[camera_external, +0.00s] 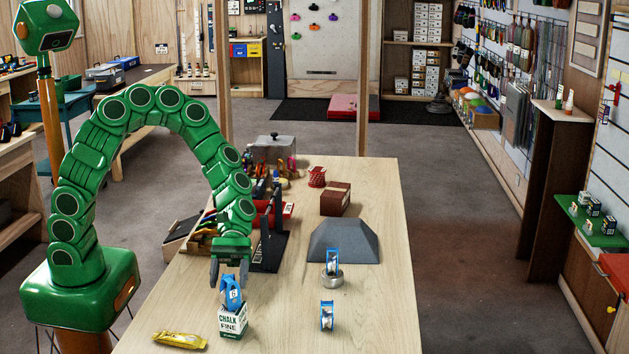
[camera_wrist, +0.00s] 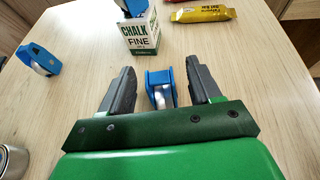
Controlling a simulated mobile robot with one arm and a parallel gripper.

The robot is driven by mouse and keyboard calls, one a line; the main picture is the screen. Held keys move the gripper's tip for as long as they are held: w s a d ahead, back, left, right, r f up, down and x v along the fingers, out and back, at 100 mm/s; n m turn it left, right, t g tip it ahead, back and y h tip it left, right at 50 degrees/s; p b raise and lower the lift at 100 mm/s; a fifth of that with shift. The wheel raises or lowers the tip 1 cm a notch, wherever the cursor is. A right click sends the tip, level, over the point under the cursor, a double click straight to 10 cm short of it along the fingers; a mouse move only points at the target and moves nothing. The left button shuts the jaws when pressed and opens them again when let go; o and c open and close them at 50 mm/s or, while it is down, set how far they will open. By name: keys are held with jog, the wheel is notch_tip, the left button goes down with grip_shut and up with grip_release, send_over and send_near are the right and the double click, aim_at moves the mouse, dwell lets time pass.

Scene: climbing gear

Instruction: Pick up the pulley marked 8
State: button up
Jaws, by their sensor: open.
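My gripper (camera_external: 229,268) is open above the table, behind the chalk box. In the wrist view, a blue pulley with a metal wheel (camera_wrist: 160,88) shows between the open fingers (camera_wrist: 161,68), with gaps on both sides; I cannot read a number on it. It seems hidden in the external view. A second blue pulley (camera_external: 232,293) with a small white mark sits on the chalk box. A third blue pulley (camera_external: 327,316) stands on the table, also in the wrist view (camera_wrist: 38,60). Another blue pulley (camera_external: 332,261) is on a tin. I cannot tell which is marked 8.
The chalk box (camera_external: 233,322) stands in front of the gripper and shows in the wrist view (camera_wrist: 140,34). A yellow bar packet (camera_external: 180,340) lies to its left. The round tin (camera_external: 332,280) and a grey wedge block (camera_external: 344,243) stand at right. A dark rack (camera_external: 268,240) stands behind.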

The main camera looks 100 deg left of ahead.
jog(key=shift+x, duration=1.15)
jog(key=c, duration=1.1)
jog(key=shift+r, duration=0.1)
